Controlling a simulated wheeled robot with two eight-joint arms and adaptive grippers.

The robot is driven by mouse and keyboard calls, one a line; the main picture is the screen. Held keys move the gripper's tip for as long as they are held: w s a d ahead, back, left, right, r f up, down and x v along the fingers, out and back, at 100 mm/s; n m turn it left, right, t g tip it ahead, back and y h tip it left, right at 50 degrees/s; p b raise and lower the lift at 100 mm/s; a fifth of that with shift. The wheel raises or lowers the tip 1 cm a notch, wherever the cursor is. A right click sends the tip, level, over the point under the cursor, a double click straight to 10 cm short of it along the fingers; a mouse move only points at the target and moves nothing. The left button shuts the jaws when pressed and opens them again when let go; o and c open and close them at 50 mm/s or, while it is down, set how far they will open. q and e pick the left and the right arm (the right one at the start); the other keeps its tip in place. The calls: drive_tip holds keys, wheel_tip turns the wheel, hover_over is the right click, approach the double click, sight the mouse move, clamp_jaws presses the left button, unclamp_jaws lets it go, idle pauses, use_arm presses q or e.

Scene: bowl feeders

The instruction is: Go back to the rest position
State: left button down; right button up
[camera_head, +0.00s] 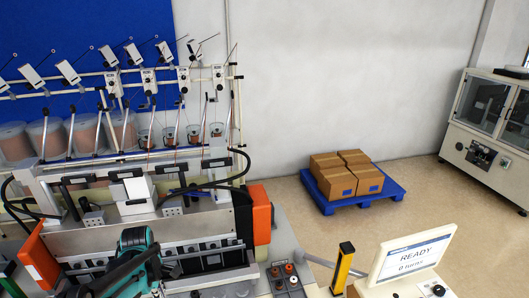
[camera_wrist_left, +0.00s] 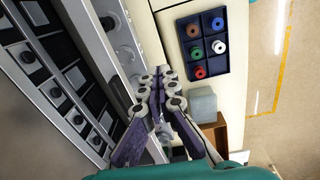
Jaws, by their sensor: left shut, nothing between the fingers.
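My left gripper (camera_wrist_left: 160,78) shows in the left wrist view with its two jointed fingers closed together and nothing between them. The fingers hang over the edge between the machine (camera_wrist_left: 65,85) and the pale table surface, apart from the tray of spools. In the head view, the teal body of my left gripper is at the bottom left, in front of the winding machine (camera_head: 165,235); its fingertips are hard to make out there. My right gripper is in neither view.
A dark tray (camera_head: 289,283) holds several coloured spools right of the machine; it also shows in the left wrist view (camera_wrist_left: 217,66). A yellow-black post (camera_head: 342,268) and a "READY" screen (camera_head: 412,255) stand at front right. Boxes on a blue pallet (camera_head: 385,197) stand behind, with open floor around.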

use_arm(q)
drive_tip(key=s+d+f+m+t+b, duration=0.2)
drive_tip(key=f+m+b, duration=0.4)
drive_tip(key=b, duration=0.4)
drive_tip(key=s+d+f+m+t+b, duration=0.2)
drive_tip(key=s+d+f+m+b, duration=0.3)
drive_tip(key=f+b, duration=0.3)
drive_tip(key=s+d+f+m+t+b, duration=0.2)
drive_tip(key=s+d+f+m+b, duration=0.2)
drive_tip(key=b, duration=0.9)
drive_tip(key=shift+s+d+f+m+t, duration=0.1)
drive_tip(key=shift+d+f+m, duration=0.15)
drive_tip(key=shift+f+m, duration=0.4)
drive_tip(key=shift+s+d+f+m+t, duration=0.1)
drive_tip(key=shift+d+f+m, duration=0.15)
drive_tip(key=shift+f+m, duration=0.45)
drive_tip(key=shift+s+d+f+m+t, duration=0.1)
drive_tip(key=shift+d+f+m, duration=0.15)
drive_tip(key=shift+f+m, duration=0.4)
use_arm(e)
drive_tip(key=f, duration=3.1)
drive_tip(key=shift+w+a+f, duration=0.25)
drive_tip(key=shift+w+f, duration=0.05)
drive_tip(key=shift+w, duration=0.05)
use_arm(q)
drive_tip(key=shift+d+m, duration=0.1)
drive_tip(key=shift+m, duration=0.2)
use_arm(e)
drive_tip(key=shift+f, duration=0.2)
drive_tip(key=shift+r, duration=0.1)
